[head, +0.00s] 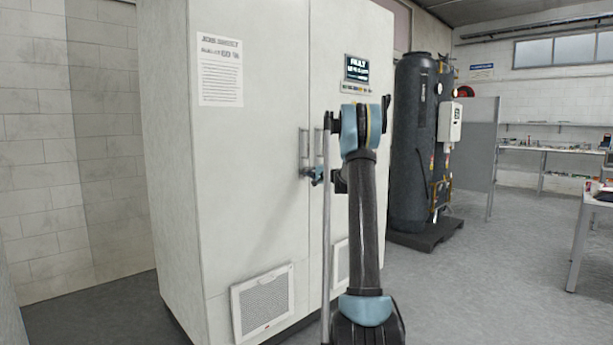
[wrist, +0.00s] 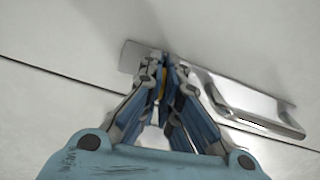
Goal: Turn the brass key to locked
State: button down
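My gripper (wrist: 164,78) reaches the lock plate (wrist: 137,58) on the door of the tall white cabinet (head: 255,180). Its fingers come together there. A thin sliver of brass colour, the brass key (wrist: 164,73), shows between the fingertips, so they are shut on it. Most of the key is hidden by the fingers, and I cannot tell which way it is turned. In the head view my gripper (head: 312,175) is small and touches the door near the handle; the key cannot be made out there.
A dark tank (head: 413,140) stands to the right of the cabinet. Open floor (head: 500,290) lies at the right.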

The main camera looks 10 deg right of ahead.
jog(key=n, duration=0.5)
jog(key=shift+a+f, duration=0.1)
jog(key=n, duration=1.1)
jog(key=shift+n, duration=0.3)
jog(key=c, duration=1.8)
grip_release()
